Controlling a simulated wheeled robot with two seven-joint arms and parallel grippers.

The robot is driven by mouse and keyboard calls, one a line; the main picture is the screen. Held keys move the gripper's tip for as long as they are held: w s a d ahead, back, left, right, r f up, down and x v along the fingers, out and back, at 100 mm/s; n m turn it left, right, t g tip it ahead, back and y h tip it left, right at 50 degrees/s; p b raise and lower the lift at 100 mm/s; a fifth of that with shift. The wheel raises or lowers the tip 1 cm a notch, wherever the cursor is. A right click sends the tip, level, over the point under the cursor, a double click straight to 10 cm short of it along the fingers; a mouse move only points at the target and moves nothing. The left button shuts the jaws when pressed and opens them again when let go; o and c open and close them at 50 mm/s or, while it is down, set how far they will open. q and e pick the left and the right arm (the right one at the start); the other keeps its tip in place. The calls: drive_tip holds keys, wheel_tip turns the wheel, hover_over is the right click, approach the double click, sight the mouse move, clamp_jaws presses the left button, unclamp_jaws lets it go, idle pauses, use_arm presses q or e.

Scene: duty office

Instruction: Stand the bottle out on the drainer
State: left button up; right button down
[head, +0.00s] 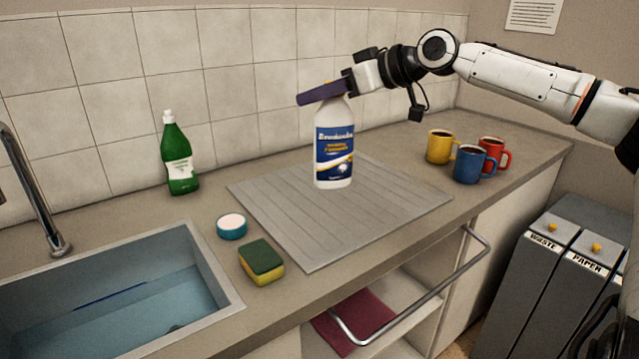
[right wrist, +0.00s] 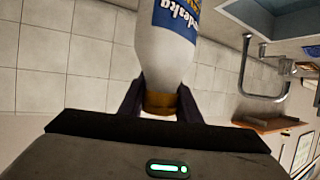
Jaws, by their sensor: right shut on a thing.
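A white bottle (head: 333,118) with a blue and yellow label stands upright over the grey ridged drainer (head: 280,225). Its base appears at or very near the drainer's surface; I cannot tell for sure whether it touches. My left gripper is not in view.
A green bottle (head: 178,160), a round blue tub (head: 232,227) and a sponge (head: 261,262) stand left of the drainer, near the sink (head: 218,282). Yellow (head: 438,147), blue (head: 468,165) and red (head: 497,155) mugs stand to its right. The drainer around the bottle is clear.

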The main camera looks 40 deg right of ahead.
sight(334, 137)
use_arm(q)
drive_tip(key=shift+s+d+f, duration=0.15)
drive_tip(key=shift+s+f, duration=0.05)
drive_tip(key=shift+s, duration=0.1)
use_arm(e)
wheel_tip(334, 137, down, 9)
drive_tip(key=shift+s, duration=0.15)
use_arm(q)
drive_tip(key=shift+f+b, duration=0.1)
drive_tip(key=shift+b, duration=0.2)
use_arm(e)
drive_tip(key=c, duration=1.3)
unclamp_jaws()
drive_tip(key=shift+f, duration=0.2)
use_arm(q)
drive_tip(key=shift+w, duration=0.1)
